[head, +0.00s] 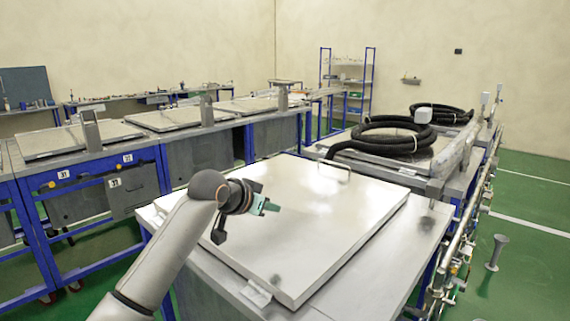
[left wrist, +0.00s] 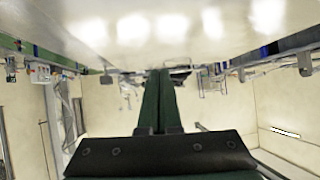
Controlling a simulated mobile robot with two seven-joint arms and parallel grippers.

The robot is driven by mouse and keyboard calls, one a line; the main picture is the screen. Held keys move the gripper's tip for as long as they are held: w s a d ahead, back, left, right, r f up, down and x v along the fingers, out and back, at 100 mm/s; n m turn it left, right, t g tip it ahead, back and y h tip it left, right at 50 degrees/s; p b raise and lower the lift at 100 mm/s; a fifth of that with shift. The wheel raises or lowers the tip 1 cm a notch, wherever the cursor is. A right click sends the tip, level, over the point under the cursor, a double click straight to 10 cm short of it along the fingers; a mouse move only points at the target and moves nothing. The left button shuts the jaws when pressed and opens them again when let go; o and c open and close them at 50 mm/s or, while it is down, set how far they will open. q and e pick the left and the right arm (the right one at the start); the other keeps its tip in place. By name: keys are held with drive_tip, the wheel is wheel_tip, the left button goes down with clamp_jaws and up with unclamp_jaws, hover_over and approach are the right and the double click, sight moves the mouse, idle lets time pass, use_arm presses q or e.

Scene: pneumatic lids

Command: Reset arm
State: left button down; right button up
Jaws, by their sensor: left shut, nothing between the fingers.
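My left arm comes in from the lower left in the head view. My left gripper (head: 272,207) is shut and empty, with its green fingers pointing right over the large pale metal lid (head: 330,215). The fingers also show together in the left wrist view (left wrist: 160,95), where the pale lid surface (left wrist: 190,30) fills the top. The lid lies flat on a metal cabinet and has a handle (head: 335,168) at its far edge. I cannot tell the exact gap between gripper and lid. My right gripper is not in view.
A black coiled hose (head: 385,140) lies on the bench behind the lid. Pipes and valves (head: 462,235) run along the right side. Blue-framed benches (head: 75,180) with flat lids stand at the left. Green floor (head: 520,255) is open at the right, with a small stand (head: 496,252) on it.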

use_arm(q)
drive_tip(key=w+a+n+t+y, duration=0.15)
drive_tip(key=a+n+y, duration=0.4)
drive_tip(key=a, duration=2.85)
drive_tip(key=s+d+f+m+g, duration=0.1)
drive_tip(key=s+f, duration=0.3)
drive_tip(key=f, duration=0.8)
drive_tip(key=s+d+f+m+g, duration=0.15)
drive_tip(key=s+f, duration=0.35)
drive_tip(key=f, duration=0.8)
drive_tip(key=s+d+f+m, duration=0.2)
drive_tip(key=s+d+f, duration=0.1)
drive_tip(key=s+f, duration=0.95)
drive_tip(key=s+d+f+m+h, duration=0.1)
drive_tip(key=s+d+f, duration=0.1)
drive_tip(key=s, duration=0.8)
drive_tip(key=s+d+f, duration=0.2)
drive_tip(key=s+f, duration=0.1)
drive_tip(key=s, duration=0.8)
drive_tip(key=d+n+h, duration=0.1)
drive_tip(key=d+n, duration=0.4)
drive_tip(key=d, duration=0.6)
drive_tip(key=shift+w+r+t, duration=0.2)
drive_tip(key=shift+r+t, duration=0.1)
drive_tip(key=shift+r, duration=0.05)
drive_tip(key=shift+d, duration=0.1)
